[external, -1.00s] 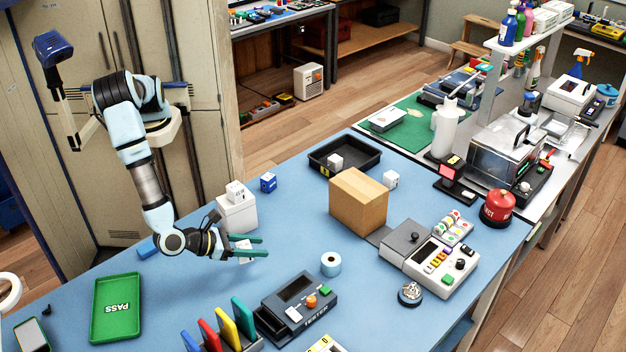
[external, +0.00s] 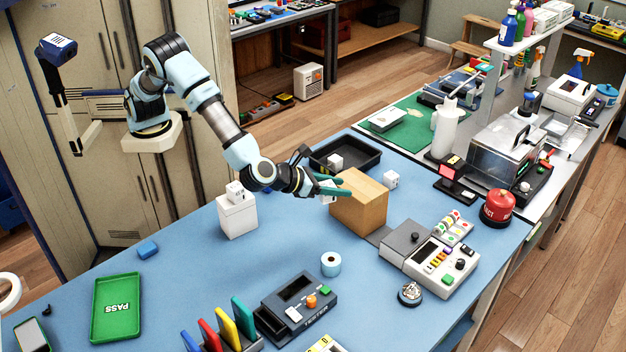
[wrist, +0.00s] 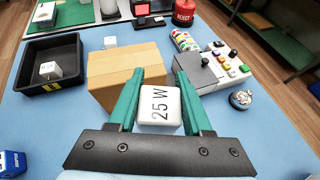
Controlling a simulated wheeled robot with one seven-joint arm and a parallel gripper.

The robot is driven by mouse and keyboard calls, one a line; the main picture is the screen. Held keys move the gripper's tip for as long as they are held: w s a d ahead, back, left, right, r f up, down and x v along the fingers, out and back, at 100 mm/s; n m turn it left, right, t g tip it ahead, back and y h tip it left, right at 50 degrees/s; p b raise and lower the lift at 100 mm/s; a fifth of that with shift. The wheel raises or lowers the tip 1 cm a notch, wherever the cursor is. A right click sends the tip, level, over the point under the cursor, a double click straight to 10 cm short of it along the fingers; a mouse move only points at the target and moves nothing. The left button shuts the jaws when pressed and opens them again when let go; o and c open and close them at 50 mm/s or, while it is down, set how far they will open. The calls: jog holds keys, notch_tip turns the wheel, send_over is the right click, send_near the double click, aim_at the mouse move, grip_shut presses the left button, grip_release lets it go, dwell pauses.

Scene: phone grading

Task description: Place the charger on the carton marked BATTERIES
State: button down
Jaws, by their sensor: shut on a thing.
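My gripper (external: 346,184) is shut on a white cube-shaped charger (wrist: 160,106) marked "25 W" in the wrist view. In the external view the charger (external: 327,191) shows partly between the green fingers. A brown carton (external: 362,208) stands upright on the blue table, just beyond the fingertips; it also shows in the wrist view (wrist: 112,65). The fingertips overlap its near left top edge in the picture; I cannot tell whether they touch it. No BATTERIES marking is readable on the faces I see.
A black tray (external: 320,161) holding a white cube lies behind the carton, and another white cube (external: 391,179) stands behind its right side. A white box (external: 238,219) with a small cube on top stands left. A grey console (external: 408,259) sits right. The table between box and tape roll is clear.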

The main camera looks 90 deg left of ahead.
notch_tip(320, 180, up, 6)
send_over(370, 184)
notch_tip(370, 184, down, 10)
jog(key=shift+r+p, duration=0.1)
jog(key=shift+p, duration=0.75)
jog(key=shift+c, duration=1.6)
grip_release()
